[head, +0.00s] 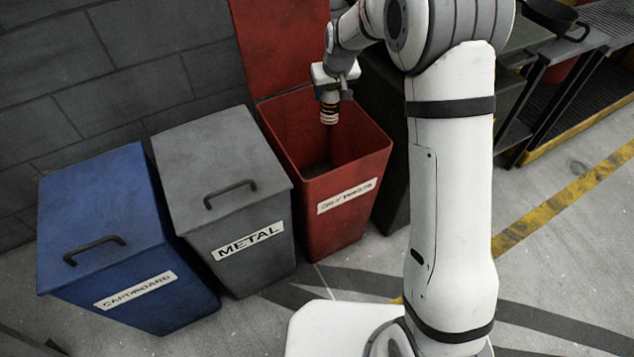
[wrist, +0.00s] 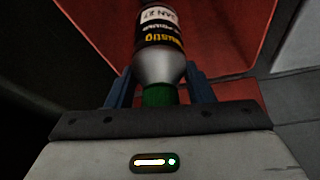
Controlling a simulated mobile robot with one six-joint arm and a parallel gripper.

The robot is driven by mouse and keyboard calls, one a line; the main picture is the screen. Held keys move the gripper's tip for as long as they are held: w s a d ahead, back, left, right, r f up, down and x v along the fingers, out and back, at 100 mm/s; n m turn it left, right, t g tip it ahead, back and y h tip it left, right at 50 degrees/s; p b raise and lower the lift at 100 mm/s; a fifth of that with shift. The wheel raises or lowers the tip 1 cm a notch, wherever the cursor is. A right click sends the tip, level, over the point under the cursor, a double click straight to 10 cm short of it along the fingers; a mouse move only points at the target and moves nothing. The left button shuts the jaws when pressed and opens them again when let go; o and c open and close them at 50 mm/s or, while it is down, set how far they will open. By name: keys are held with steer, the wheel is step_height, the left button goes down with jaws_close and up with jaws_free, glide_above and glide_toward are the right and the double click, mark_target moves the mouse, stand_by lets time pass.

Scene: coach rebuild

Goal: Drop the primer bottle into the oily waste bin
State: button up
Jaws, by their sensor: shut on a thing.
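The primer bottle (head: 329,108) hangs below my gripper (head: 333,92) in the head view, over the open red bin. In the wrist view the bottle (wrist: 160,42) has a dark label with yellow lettering, a white sticker, a silver-grey shoulder and a green neck. My gripper (wrist: 158,92) is shut on it near the neck. The oily waste bin (head: 349,196) is red, its lid (head: 280,40) raised against the wall. Its white label is hard to read. The bottle appears above or just within the bin's opening; its exact height against the rim is unclear.
A grey METAL bin (head: 222,170) with a closed lid stands left of the red bin. A blue cardboard bin (head: 105,235), also closed, stands farther left. A dark cabinet or bin stands close on the red bin's right. A pan (head: 553,16) rests on the bench at upper right.

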mark_target(330, 97)
steer(key=shift+s+a+f+b, duration=0.1)
steer(key=shift+a+f+b, duration=0.1)
steer(key=shift+f+b, duration=1)
steer(key=shift+a+f+b, duration=0.15)
steer(key=shift+f+b, duration=0.45)
steer(key=shift+f, duration=1.05)
steer(key=o, duration=1.2)
steer(key=shift+o, duration=0.2)
steer(key=p+v, duration=0.2)
steer(key=v, duration=0.5)
steer(key=shift+s+d+r, duration=0.1)
steer(key=shift+s+r, duration=0.05)
steer(key=shift+r, duration=0.2)
